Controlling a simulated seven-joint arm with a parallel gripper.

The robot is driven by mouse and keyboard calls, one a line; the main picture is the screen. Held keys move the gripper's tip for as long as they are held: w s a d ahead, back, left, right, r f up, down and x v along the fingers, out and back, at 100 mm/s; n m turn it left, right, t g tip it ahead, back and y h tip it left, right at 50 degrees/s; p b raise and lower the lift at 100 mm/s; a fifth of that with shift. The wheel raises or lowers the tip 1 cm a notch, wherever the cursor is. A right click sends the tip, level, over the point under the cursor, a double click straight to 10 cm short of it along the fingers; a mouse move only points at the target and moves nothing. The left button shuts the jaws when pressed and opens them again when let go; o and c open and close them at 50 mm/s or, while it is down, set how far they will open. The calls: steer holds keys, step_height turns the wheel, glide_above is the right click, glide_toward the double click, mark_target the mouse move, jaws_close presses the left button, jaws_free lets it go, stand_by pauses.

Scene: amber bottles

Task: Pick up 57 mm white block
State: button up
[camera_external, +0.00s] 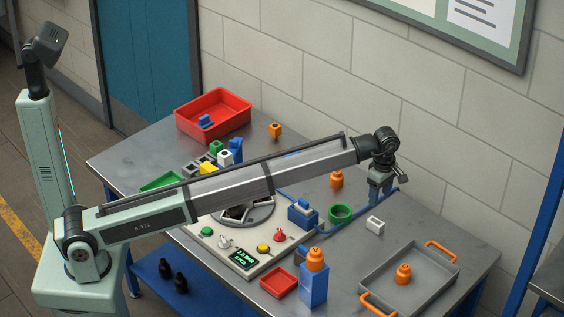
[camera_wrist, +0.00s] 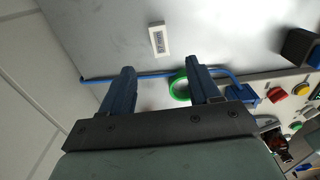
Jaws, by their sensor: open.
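A small white block (camera_external: 375,225) lies on the grey table, right of the green ring, in the external view. In the wrist view the white block (camera_wrist: 158,40) shows dark marks on its face and lies beyond the fingertips. My gripper (camera_external: 379,197) is above the table, up and behind the block, with its fingers pointing down. In the wrist view my gripper (camera_wrist: 159,74) has its two blue fingers wide apart, with nothing held between them. Another white block (camera_external: 225,158) stands among coloured blocks at the left, partly crowded by them.
A green ring (camera_external: 341,213) and a blue cable (camera_external: 327,233) lie left of the block. A grey tray (camera_external: 441,284) with orange handles is at the right. A blue block (camera_external: 314,287) bearing an orange piece stands in front.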

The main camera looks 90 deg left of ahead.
mark_target(376, 222)
step_height(376, 222, down, 13)
steer(key=shift+s+a+r, duration=0.1)
steer(key=shift+a+r, duration=0.05)
stand_by(0.5)
steer(key=shift+c, duration=0.2)
steer(key=c, duration=1)
